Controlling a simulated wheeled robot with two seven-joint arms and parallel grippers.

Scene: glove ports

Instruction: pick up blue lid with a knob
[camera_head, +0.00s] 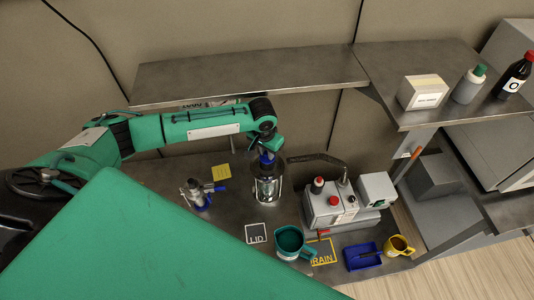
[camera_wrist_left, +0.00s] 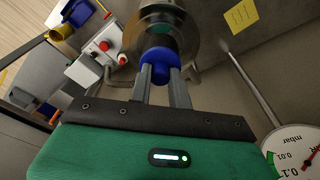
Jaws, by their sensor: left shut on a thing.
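The blue lid with a knob (camera_wrist_left: 158,65) is between the two fingers of my left gripper (camera_wrist_left: 160,86) in the left wrist view. The gripper is shut on its knob. In the head view the lid (camera_head: 267,159) shows as a small blue patch under my left gripper (camera_head: 268,153), at the top of a clear, shiny vessel (camera_head: 267,188). I cannot tell whether the lid touches the vessel. A square marked LID (camera_head: 256,233) on the bench is bare. My right gripper is not in view.
A control box (camera_head: 330,205) with red and black knobs stands right of the vessel. A blue-handled valve fitting (camera_head: 197,193) stands to its left. A teal mug (camera_head: 290,242), blue tray (camera_head: 362,256) and yellow mug (camera_head: 398,245) are in front. A shelf (camera_head: 250,72) hangs behind.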

